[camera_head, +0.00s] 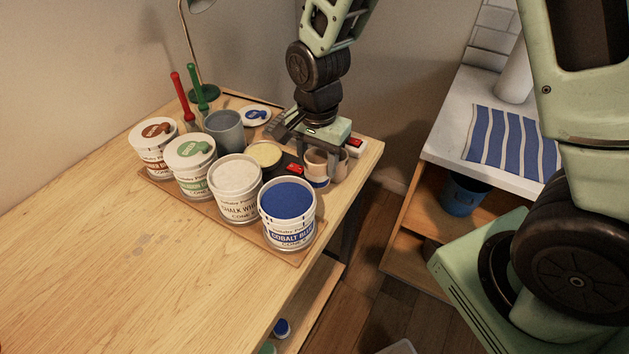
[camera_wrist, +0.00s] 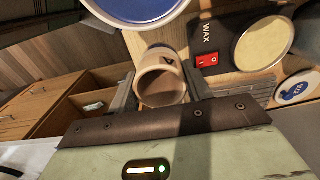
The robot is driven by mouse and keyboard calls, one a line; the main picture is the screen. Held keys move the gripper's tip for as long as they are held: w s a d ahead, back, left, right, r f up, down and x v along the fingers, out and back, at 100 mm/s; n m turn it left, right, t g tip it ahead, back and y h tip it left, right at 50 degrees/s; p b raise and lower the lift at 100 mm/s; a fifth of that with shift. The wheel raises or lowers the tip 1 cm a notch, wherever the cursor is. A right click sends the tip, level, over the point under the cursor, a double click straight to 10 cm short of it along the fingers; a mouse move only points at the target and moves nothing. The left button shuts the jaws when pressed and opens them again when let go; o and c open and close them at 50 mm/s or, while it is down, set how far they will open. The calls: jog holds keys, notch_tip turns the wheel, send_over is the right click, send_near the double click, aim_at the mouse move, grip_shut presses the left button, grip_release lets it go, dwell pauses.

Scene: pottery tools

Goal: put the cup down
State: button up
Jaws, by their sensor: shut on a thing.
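The cup (camera_head: 316,165) is small and tan, with a blue and white lower part, near the right edge of the wooden table (camera_head: 120,255). In the wrist view the cup (camera_wrist: 160,80) sits between the two fingers, its open mouth facing the camera and a dark mark on its side. My gripper (camera_head: 321,158) points down and is shut on the cup; its fingers also show in the wrist view (camera_wrist: 158,88). I cannot tell whether the cup's base touches the table.
Tubs of cobalt blue (camera_head: 288,200), chalk white (camera_head: 237,178), green (camera_head: 190,150) and brown (camera_head: 153,132) glaze stand on a wooden tray (camera_head: 290,256). A wax pot (camera_wrist: 263,43) with a red switch (camera_wrist: 207,60) is close by. The table's front left is clear.

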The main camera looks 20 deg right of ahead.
aim_at(317, 182)
jog(key=shift+f+p, duration=0.55)
jog(key=shift+f, duration=2.75)
jog(key=shift+f, duration=0.1)
jog(key=o, duration=1)
jog(key=shift+f, duration=0.1)
notch_tip(317, 182, up, 12)
jog(key=b, duration=0.3)
jog(key=s+a+r+n, duration=0.1)
jog(key=s+n, duration=0.1)
jog(key=s, duration=0.1)
jog(key=s+a+r+n, duration=0.1)
jog(key=s+a+n, duration=0.1)
jog(key=s+n, duration=0.1)
jog(key=s+a+r+n, duration=0.2)
jog(key=s+n, duration=0.1)
jog(key=shift+r+y+p, duration=0.1)
jog(key=shift+y+p, duration=0.2)
jog(key=shift+y, duration=0.1)
jog(key=s+a+r+n, duration=0.1)
jog(key=s+n, duration=0.9)
jog(key=s, duration=0.1)
jog(key=shift+r+n, duration=0.3)
jog(key=shift+r, duration=0.05)
